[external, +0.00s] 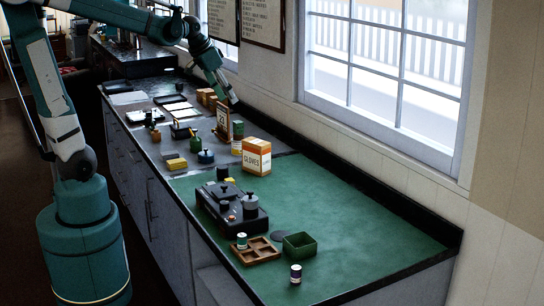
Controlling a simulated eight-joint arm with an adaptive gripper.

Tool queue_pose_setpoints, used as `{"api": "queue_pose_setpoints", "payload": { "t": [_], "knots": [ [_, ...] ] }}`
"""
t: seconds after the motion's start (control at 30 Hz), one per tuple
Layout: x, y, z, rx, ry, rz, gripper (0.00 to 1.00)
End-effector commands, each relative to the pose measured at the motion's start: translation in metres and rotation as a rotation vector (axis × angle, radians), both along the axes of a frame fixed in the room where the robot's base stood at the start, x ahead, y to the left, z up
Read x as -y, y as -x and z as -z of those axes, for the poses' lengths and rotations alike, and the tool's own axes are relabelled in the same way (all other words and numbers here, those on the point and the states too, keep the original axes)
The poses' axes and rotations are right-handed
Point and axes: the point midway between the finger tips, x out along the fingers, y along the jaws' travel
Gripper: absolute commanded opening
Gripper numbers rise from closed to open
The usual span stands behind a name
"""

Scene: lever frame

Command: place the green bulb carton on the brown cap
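My gripper (231,99) is at the far part of the counter, above and close to an upright framed card (223,122). It is small and dark here, and I cannot tell whether its fingers are open or shut. A small carton or tin with a green and white band (241,241) stands at the left of the brown compartment tray; it may be the green bulb carton. A green and white can (237,130) stands near the framed card. The brown cap is too small to pick out surely; a small brownish knob (231,218) shows on the black lever frame (218,203).
An orange and white gloves box (257,157) stands mid-counter. The brown compartment tray (268,253), an open green box (300,245) and a small dark-topped tin (296,274) are near the front. The green mat (345,215) is clear to the right. Windows and wall border the counter.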

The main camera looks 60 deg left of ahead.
Motion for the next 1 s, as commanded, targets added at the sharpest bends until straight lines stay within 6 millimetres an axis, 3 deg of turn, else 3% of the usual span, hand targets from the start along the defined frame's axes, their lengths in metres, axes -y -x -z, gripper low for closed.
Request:
{"api": "queue_pose_setpoints", "payload": {
  "t": [0.1, 0.5, 1.0],
  "knots": [
    [0.023, 0.022, 0.000, 0.013, 0.001, 0.005, 0.39],
    [0.084, 0.092, 0.012, 0.055, 0.009, 0.011, 0.39],
    [0.135, 0.170, 0.044, 0.111, 0.029, 0.021, 0.39]
  ]
}}
